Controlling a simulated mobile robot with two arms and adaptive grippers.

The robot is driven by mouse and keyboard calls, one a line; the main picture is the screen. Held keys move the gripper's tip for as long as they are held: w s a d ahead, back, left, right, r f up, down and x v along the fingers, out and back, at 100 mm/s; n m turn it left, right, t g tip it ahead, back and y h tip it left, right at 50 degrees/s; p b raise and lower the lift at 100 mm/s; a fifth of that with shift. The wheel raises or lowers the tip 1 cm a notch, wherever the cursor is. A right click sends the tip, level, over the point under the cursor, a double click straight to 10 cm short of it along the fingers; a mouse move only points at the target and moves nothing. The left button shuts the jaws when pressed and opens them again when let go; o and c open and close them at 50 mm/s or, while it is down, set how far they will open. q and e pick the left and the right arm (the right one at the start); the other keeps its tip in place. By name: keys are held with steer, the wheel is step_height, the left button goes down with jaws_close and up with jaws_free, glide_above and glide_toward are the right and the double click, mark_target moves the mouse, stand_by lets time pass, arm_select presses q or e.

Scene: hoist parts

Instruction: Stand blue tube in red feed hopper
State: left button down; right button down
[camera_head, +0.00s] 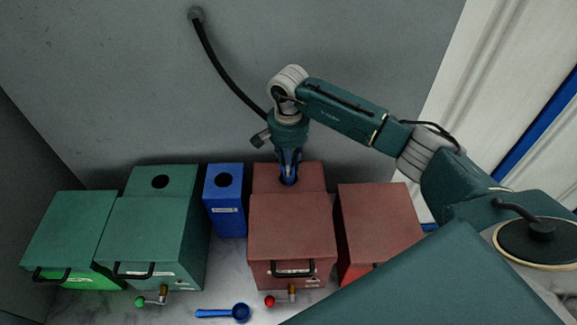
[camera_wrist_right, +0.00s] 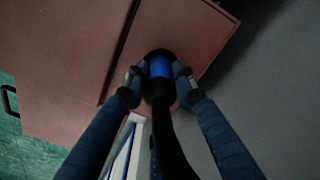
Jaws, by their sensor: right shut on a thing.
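The red feed hopper (camera_head: 312,176) is the back part of a red machine, with a round hole in its top. The blue tube (camera_head: 288,181) is at this hole, roughly upright, its lower end at or in the opening. My right gripper (camera_head: 288,168) points down over the hopper and is shut on the tube. In the right wrist view the blue tube (camera_wrist_right: 160,68) sits between both fingertips, over the hopper's red top (camera_wrist_right: 196,25). A black hose leads from the tube's near end. How deep the tube sits is hidden. My left gripper is not in view.
The black hose (camera_head: 222,70) runs down from a wall mount. A blue bin (camera_head: 223,215) with a hole and a green machine (camera_head: 152,225) stand left. A red box (camera_head: 380,225) stands right. A blue scoop (camera_head: 240,312) lies in front. The grey wall is close behind.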

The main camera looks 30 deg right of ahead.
steer(key=c, duration=1.3)
jaws_free()
steer(key=shift+c, duration=0.2)
step_height(320, 180, up, 12)
